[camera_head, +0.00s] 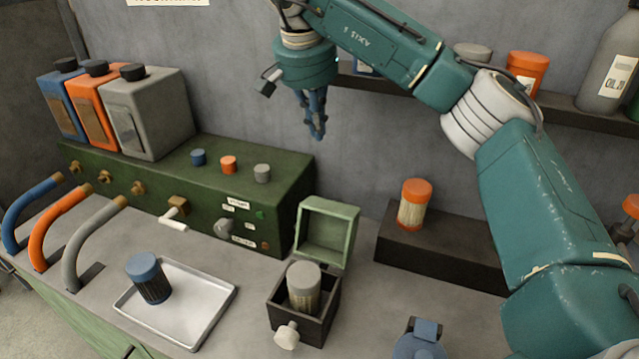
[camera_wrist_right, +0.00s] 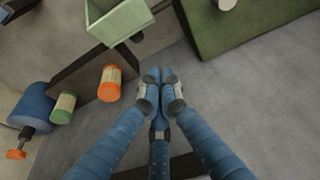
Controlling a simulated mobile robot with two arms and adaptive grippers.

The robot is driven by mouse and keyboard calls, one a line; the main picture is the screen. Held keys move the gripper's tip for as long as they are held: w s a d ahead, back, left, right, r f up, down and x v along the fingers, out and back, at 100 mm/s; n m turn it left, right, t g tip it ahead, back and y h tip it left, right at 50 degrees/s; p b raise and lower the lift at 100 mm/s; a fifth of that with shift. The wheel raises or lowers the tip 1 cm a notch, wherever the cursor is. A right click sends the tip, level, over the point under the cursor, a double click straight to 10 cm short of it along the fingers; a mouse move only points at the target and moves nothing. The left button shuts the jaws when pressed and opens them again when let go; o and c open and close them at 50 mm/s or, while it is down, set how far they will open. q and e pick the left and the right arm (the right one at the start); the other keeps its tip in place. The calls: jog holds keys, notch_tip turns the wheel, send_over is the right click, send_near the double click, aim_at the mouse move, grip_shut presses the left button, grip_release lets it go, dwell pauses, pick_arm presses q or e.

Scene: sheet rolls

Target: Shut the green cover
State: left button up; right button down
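The green cover (camera_head: 326,232) is a pale green hollow lid. It stands open, tilted up at the back of a small dark box (camera_head: 318,333). A white knob (camera_head: 286,336) is on the box's front. The cover also shows at the top of the right wrist view (camera_wrist_right: 122,22). My right gripper (camera_head: 316,136) hangs above and behind the cover, apart from it, fingers pointing down. Its fingertips (camera_wrist_right: 160,78) are together with nothing between them. My left gripper is not in view.
A green machine (camera_head: 200,190) with knobs and three canisters stands left. A blue object (camera_head: 420,342) is partly cut off below.

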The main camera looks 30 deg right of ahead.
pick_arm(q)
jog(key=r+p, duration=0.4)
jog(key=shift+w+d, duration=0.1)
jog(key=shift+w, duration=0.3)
pick_arm(e)
jog(key=s+a+f+x, duration=0.1)
jog(key=s+a+x, duration=0.1)
jog(key=x, duration=1.4)
jog(key=shift+a, duration=0.2)
jog(key=shift+w, duration=0.1)
